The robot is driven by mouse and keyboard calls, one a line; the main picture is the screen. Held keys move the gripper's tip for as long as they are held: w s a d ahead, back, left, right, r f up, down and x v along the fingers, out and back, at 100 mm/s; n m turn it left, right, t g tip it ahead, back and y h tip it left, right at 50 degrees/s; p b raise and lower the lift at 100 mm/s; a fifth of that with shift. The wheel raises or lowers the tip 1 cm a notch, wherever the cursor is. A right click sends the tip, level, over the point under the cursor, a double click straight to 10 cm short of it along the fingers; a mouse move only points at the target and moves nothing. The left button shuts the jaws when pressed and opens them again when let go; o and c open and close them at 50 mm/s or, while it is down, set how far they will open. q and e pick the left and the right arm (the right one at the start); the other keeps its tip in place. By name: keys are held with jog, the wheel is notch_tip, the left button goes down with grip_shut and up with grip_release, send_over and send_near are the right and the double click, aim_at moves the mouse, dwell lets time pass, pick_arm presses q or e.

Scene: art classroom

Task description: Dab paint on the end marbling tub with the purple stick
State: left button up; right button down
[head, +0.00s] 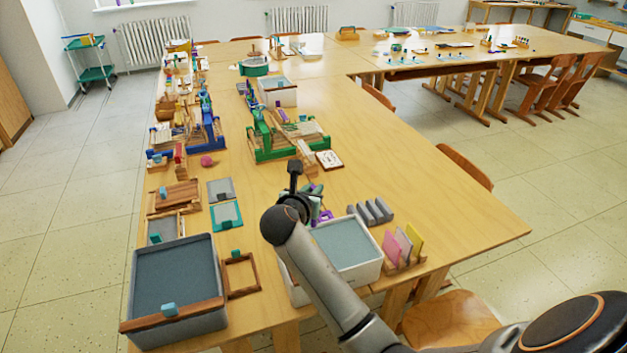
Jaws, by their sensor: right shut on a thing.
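A marbling tub with pale walls and grey-blue liquid (345,240) stands near the front edge, partly covered by my right arm. A larger grey tub (175,275) stands at the front left corner, with a wooden bar across its near side and a blue block on it. My right gripper (306,203) is at the far left corner of the pale tub, dark and seen mostly from behind. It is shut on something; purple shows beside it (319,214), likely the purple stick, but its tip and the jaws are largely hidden. My left gripper is out of view.
A wooden rack with pink and yellow cards (403,248) and grey blocks (371,212) stand right of the pale tub. Green presses (280,140) stand farther back. The table's right side is clear.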

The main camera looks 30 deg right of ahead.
aim_at(314, 225)
notch_tip(314, 225, down, 4)
jog(key=b, duration=0.4)
jog(key=shift+r, duration=0.1)
jog(key=shift+p, duration=0.3)
jog(key=shift+f, duration=1.65)
jog(key=shift+f, duration=0.25)
jog(key=shift+r, duration=0.15)
notch_tip(314, 225, up, 3)
jog(key=p, duration=0.3)
jog(key=shift+f+p, duration=0.2)
jog(key=shift+p, duration=0.15)
jog(key=shift+r, duration=3.6)
